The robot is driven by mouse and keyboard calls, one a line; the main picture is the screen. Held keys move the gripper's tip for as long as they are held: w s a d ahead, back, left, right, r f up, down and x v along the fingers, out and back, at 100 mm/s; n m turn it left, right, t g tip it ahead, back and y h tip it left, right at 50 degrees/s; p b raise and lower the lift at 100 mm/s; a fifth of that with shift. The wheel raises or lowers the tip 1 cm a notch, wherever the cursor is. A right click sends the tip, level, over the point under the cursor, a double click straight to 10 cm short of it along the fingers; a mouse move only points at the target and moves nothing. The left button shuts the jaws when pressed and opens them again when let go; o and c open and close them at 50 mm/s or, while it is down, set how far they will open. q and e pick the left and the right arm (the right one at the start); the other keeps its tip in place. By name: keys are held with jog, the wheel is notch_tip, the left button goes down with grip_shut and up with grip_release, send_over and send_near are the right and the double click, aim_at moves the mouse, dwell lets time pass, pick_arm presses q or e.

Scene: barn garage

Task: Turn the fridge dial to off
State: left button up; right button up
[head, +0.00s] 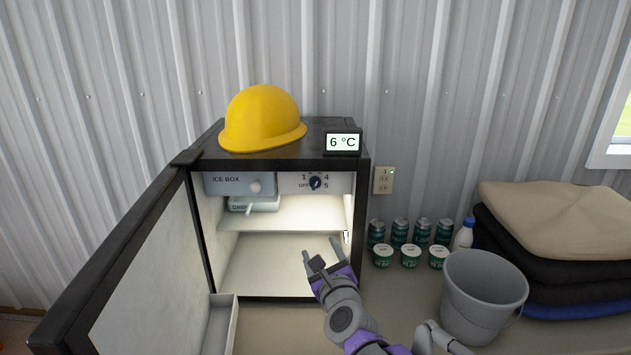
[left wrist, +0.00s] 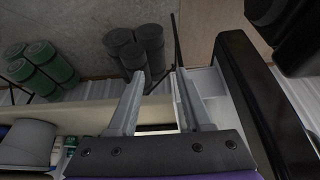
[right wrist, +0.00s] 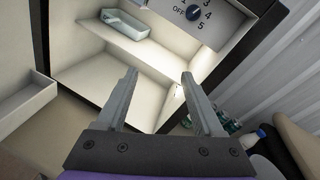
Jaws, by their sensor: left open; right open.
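The small black fridge (head: 363,200) stands open, its door (head: 110,262) swung out to the left. My right gripper (head: 321,254) is open and empty, in front of the fridge opening, below and apart from the dial. My left gripper (left wrist: 155,75) is open and empty, seen only in its wrist view; the dial is not in that view.
A yellow hard hat (head: 262,118) and a 6 °C display (head: 342,142) stand on the fridge. Right of it are several green cans (head: 399,231), a white bottle (head: 463,235), a grey bucket (head: 484,297) and folded cloths (head: 560,219). The fridge interior is mostly empty.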

aim_at(316, 185)
jog(key=w+a+r+m+t+h+p, duration=0.1)
jog(key=w+r+m+t+h+p, duration=0.25)
jog(key=r+m, duration=0.5)
pick_arm(q)
notch_tip(316, 185, up, 7)
jog(key=w+p, duration=0.1)
pick_arm(e)
jog(key=w+m, duration=0.1)
jog(key=w, duration=0.3)
jog(key=w+f+m+g, duration=0.1)
jog(key=w, duration=0.4)
jog(key=w+m, duration=0.1)
jog(key=w, duration=0.3)
jog(key=shift+w+a+f+g, duration=0.1)
jog(key=shift+w+f+g, duration=0.1)
jog(key=shift+g, duration=0.15)
jog(key=shift+r, duration=0.1)
grip_shut()
